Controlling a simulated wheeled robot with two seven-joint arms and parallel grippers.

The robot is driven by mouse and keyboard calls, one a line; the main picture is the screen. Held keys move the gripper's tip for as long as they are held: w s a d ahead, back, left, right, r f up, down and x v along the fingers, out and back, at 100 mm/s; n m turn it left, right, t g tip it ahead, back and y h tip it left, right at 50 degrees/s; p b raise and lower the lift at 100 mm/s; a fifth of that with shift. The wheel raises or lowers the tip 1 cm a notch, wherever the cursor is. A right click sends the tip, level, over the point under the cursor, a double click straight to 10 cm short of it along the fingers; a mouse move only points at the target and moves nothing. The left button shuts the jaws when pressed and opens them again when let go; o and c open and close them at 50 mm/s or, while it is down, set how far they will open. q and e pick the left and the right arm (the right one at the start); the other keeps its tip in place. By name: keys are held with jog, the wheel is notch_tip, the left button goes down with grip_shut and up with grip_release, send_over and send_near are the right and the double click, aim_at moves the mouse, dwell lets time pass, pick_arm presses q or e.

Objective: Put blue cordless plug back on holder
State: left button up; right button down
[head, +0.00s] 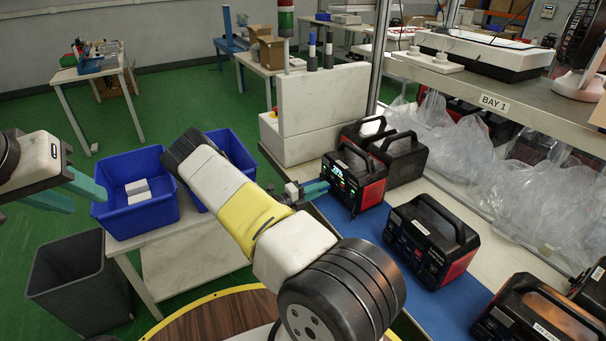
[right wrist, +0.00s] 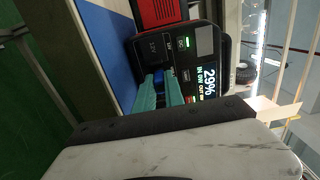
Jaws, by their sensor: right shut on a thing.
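My right gripper (head: 318,188) is at the front of a black and red power station (head: 358,178) with a lit display. In the right wrist view, its teal fingers (right wrist: 160,92) are against the station's front panel (right wrist: 190,70), with a small blue piece, apparently the blue plug (right wrist: 158,76), between them. The plug is mostly hidden by the fingers. I cannot tell whether it is seated in the panel. The display reads 29%. My left gripper (head: 86,200) is open and empty at the left, near a blue bin. I cannot clearly identify the holder.
More power stations (head: 432,240) stand on the blue mat (head: 345,225) and bench to the right. Plastic-wrapped goods fill the lower shelf. Blue bins (head: 140,220) are on a left table.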

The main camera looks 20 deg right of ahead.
jog(key=shift+a, duration=0.15)
jog(key=shift+s+a, duration=0.15)
jog(key=shift+a, duration=0.8)
jog(key=shift+s+a, duration=0.1)
jog(key=shift+a, duration=0.8)
